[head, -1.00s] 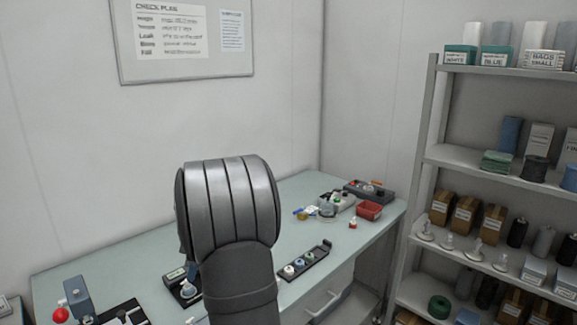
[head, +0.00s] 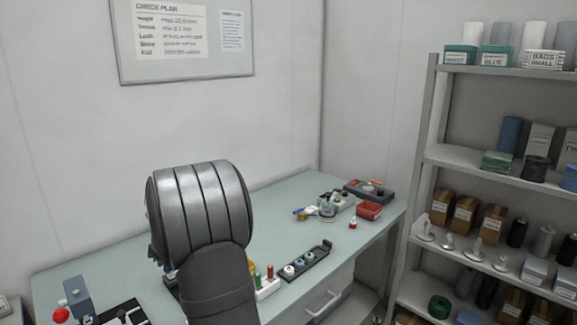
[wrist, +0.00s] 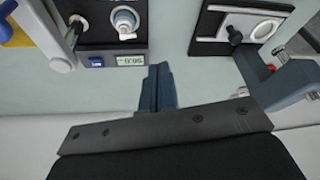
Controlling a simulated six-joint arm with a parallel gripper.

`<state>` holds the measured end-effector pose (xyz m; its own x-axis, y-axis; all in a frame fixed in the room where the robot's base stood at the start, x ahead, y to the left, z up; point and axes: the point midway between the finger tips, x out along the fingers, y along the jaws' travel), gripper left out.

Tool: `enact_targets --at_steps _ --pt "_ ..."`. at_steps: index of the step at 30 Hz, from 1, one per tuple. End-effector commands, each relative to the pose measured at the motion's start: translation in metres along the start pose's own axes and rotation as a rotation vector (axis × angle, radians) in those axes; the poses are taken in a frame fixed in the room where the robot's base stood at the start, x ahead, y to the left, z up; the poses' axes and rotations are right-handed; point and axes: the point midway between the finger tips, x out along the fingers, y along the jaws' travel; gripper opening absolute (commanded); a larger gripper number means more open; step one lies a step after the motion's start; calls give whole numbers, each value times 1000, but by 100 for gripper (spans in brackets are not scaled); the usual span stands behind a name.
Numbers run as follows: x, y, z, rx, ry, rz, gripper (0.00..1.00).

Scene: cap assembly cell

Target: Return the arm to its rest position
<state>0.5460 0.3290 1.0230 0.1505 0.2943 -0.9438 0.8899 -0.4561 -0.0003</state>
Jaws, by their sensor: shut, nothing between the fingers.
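My gripper (wrist: 158,88) shows in the wrist view with its two blue-grey fingers together and nothing between them. It hangs over the pale green bench top near the front edge. In the head view the grey arm link covers the gripper, so its fingers are hidden there. In the wrist view, a dark device with a small display (wrist: 131,60) lies beyond the fingertips and a little to the left. A white bottle-like part (wrist: 125,20) stands on that device. The fingers are apart from both.
A dark fixture with a silver plate (wrist: 237,24) and a blue-grey press (head: 77,297) with a red knob are on the left of the bench. A black tray with round parts (head: 305,262), a white rack (head: 266,287) and a red bin (head: 369,210) lie right of my arm. A shelf (head: 470,155) stands at right.

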Motion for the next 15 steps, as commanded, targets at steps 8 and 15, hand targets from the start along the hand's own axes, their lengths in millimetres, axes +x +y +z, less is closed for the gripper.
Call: enact_targets --at_steps 8,15 --pt "3 2 -10 78 1 28 0" --pt "4 2 -11 88 0 32 0"
